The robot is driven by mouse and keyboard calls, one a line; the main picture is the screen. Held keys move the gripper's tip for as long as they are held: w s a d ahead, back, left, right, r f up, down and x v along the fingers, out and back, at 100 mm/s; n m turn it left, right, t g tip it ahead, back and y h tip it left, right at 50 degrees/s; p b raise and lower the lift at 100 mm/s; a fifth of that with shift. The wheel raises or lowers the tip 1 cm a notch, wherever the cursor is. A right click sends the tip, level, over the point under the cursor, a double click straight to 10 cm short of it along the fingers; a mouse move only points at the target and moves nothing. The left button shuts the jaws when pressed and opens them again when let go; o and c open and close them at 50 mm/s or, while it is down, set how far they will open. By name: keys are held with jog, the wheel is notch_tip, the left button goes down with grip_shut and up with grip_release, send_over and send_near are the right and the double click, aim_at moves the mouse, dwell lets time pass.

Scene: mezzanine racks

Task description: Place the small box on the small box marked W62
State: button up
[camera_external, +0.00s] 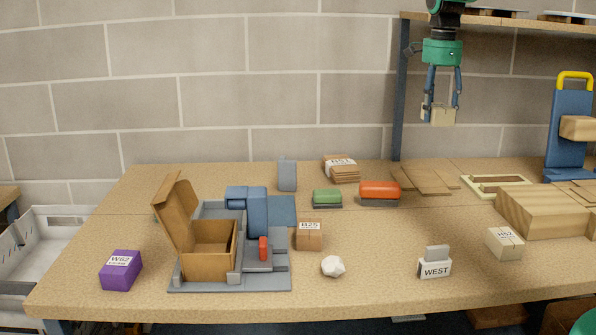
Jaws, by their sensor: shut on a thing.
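My gripper (440,108) hangs high above the back right of the table, pointing down. It is shut on a small tan box (442,117), held well clear of the tabletop. The small purple box marked W62 (120,271) stands on the table at the front left, with a white label on its top. Its top is bare. The held box is far to the right of the purple box and higher up.
A grey fixture with an open cardboard box (208,250) stands right of the purple box. A box marked B25 (309,236), a white lump (333,266), a WEST sign (435,263) and a pale box (504,243) stand farther right. A shelf post (399,90) rises behind.

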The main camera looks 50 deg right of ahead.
jog(key=w+a+r+n+p, duration=0.2)
jog(key=w+a+n+p, duration=0.2)
jog(key=w+a, duration=2.2)
jog(key=a+n, duration=0.1)
jog(key=n, duration=0.2)
jog(key=shift+n, duration=0.4)
jog(key=w+a, duration=0.1)
jog(key=a, duration=0.2)
jog(key=w+a+n, duration=0.1)
jog(key=w+a, duration=0.1)
jog(key=a, duration=0.1)
jog(key=w+a+n+p, duration=0.1)
jog(key=a, duration=0.2)
jog(key=shift+w+a+f, duration=0.1)
jog(key=shift+w+a, duration=0.05)
jog(key=shift+a, duration=0.05)
jog(key=w+a+n+p, duration=0.1)
jog(key=a+n, duration=0.1)
jog(key=a, duration=1.1)
jog(key=w+a+f+n+p, duration=0.1)
jog(key=a+n, duration=0.1)
jog(key=a, duration=1.1)
jog(key=w+a+f+n+p, duration=0.1)
jog(key=a+n, duration=0.2)
jog(key=a, duration=1)
jog(key=shift+w+a+p, duration=0.15)
jog(key=shift+w+p, duration=0.25)
notch_tip(320, 180, down, 10)
jog(key=shift+d, duration=0.25)
jog(key=shift+f, duration=0.55)
